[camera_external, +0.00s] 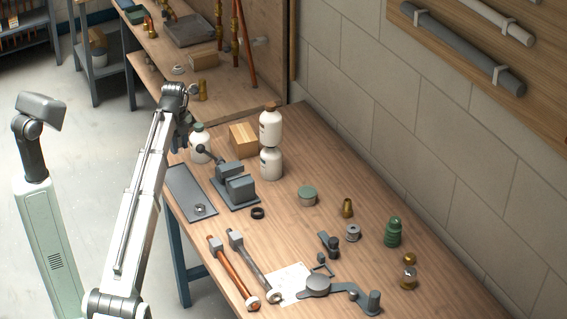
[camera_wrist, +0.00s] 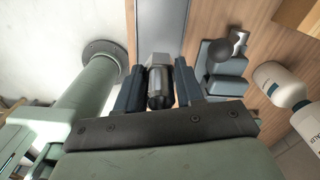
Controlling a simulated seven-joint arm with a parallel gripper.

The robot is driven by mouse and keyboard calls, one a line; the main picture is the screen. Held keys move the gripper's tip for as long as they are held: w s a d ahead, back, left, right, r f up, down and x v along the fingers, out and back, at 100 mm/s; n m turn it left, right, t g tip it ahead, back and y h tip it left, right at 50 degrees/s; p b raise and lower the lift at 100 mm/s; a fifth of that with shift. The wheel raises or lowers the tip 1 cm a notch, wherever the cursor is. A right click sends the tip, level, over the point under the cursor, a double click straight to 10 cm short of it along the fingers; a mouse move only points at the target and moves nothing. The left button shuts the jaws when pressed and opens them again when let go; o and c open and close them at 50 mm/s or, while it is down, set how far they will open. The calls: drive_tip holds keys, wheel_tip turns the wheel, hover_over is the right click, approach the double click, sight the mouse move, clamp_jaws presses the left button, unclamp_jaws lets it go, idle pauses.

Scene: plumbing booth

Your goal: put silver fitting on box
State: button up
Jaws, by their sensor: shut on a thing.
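My gripper (camera_wrist: 160,88) is shut on a silver fitting (camera_wrist: 159,84), which sits between the two dark fingers in the wrist view. The fitting has a faceted top and a shiny rounded body. In the external view my wrist is raised above the far left end of the bench, and I cannot clearly make out the held fitting there. The box (camera_external: 243,140) is a small light-brown block on the bench, to the right of my wrist and behind the vise. Part of it shows at the top right of the wrist view (camera_wrist: 298,14).
A grey vise (camera_external: 236,187) and white bottles (camera_external: 270,125) (camera_external: 200,146) stand close to the box. A grey plate (camera_external: 185,186) with a small silver nut (camera_external: 199,209) lies at the left edge. Several fittings and tools lie across the bench's right and front.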

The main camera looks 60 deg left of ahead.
drive_tip(key=r, duration=0.7)
drive_tip(key=shift+w+a+r, duration=0.2)
drive_tip(key=shift+w+r, duration=0.05)
drive_tip(key=shift+r, duration=0.1)
drive_tip(key=w+a, duration=0.3)
drive_tip(key=w, duration=0.4)
drive_tip(key=w+a, duration=0.4)
drive_tip(key=w, duration=0.4)
drive_tip(key=m, duration=0.1)
hover_over(243, 133)
drive_tip(key=shift+w+f, duration=0.1)
drive_tip(key=shift+f, duration=7.65)
drive_tip(key=o, duration=1.1)
drive_tip(key=shift+f, duration=0.1)
drive_tip(key=shift+o, duration=0.2)
wheel_tip(243, 133, up, 12)
